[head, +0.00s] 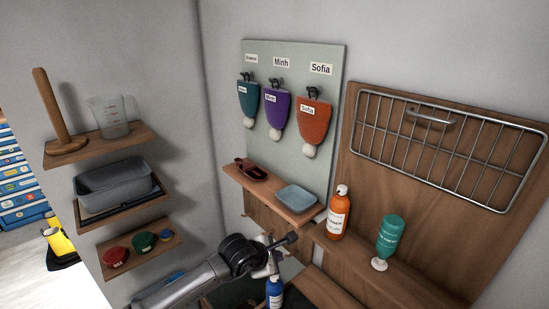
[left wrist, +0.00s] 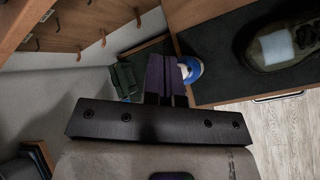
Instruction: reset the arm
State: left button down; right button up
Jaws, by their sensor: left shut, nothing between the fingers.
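My left arm reaches in from the bottom of the head view, and its gripper (head: 272,262) is low in front of the wooden bench, partly hidden by my own wrist. In the left wrist view the left gripper (left wrist: 166,75) points away from the camera, with its fingers together and nothing held. A blue bottle with a white label (head: 274,291) stands just below the gripper in the head view; I cannot tell whether they touch. A round blue and white thing (left wrist: 192,69) shows beside the fingertips in the wrist view. My right gripper is not in view.
Several left shelves hold items. A shoe (left wrist: 288,45) lies on a dark surface. Named mitts hang above.

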pick_arm(q)
jog(key=s+d+r+n+t+h, duration=0.1)
jog(key=d+r+n+t+h, duration=0.3)
jog(key=r, duration=0.5)
jog(key=s+d+r+n+t+h, duration=0.1)
jog(key=d+r+n+t+h, duration=0.2)
jog(key=r+h, duration=0.5)
jog(key=s+a+r+n+t+y, duration=0.3)
jog(key=a+r+n+t+y, duration=0.45)
jog(key=n, duration=0.85)
jog(key=s+a+r+n+t+y, duration=0.4)
jog(key=r+n+y, duration=0.65)
jog(key=n, duration=0.65)
jog(key=s+a+f+n+g+p, duration=0.2)
jog(key=s+a+f+n+g, duration=0.2)
jog(key=s+a+f+g, duration=0.55)
jog(key=s+a+f+n+g+p, duration=0.1)
jog(key=s+a+f+n+g, duration=0.35)
jog(key=f, duration=1.05)
jog(key=s+a+f+n+g+p, duration=0.2)
jog(key=s+a+f+n+g, duration=0.1)
jog(key=s+f, duration=0.8)
jog(key=s+f+g+p, duration=0.1)
jog(key=s+f+g, duration=0.3)
jog(key=s+f, duration=0.6)
jog(key=s, duration=0.3)
jog(key=shift+a+f, duration=0.2)
jog(key=shift+f, duration=0.15)
